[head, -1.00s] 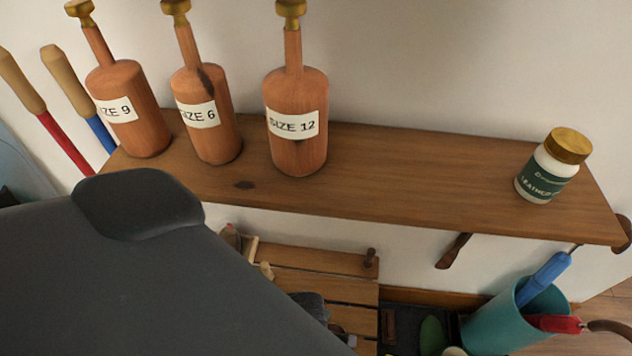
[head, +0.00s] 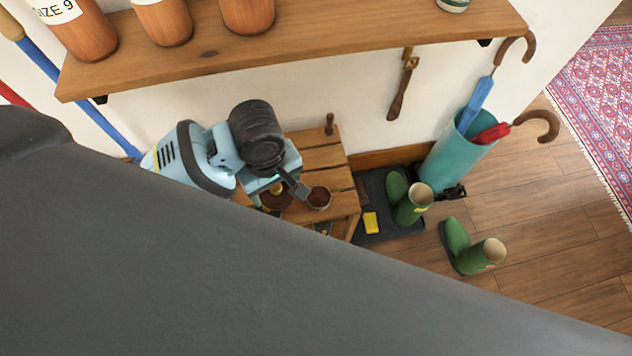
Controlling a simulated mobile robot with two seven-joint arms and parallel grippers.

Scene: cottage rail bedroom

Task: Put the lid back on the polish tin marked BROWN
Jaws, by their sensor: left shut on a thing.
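My left gripper (head: 301,191) is low over the wooden bench (head: 323,158), with its jaws shut. At its fingertips is a small round brown thing (head: 319,199) with a paler rim. I cannot tell whether it is a tin or a lid. A darker round brown piece (head: 275,202) lies just left of the fingers, partly hidden by the gripper, with a yellow spot beside it. No BROWN marking is readable. My right gripper is not in view.
The wall shelf (head: 330,40) above the bench carries several wooden bottle-shaped pieces (head: 165,22). Right of the bench are a black tray (head: 385,232), green boots (head: 410,205) and a teal umbrella stand (head: 448,160). Open floor (head: 540,200) lies further right.

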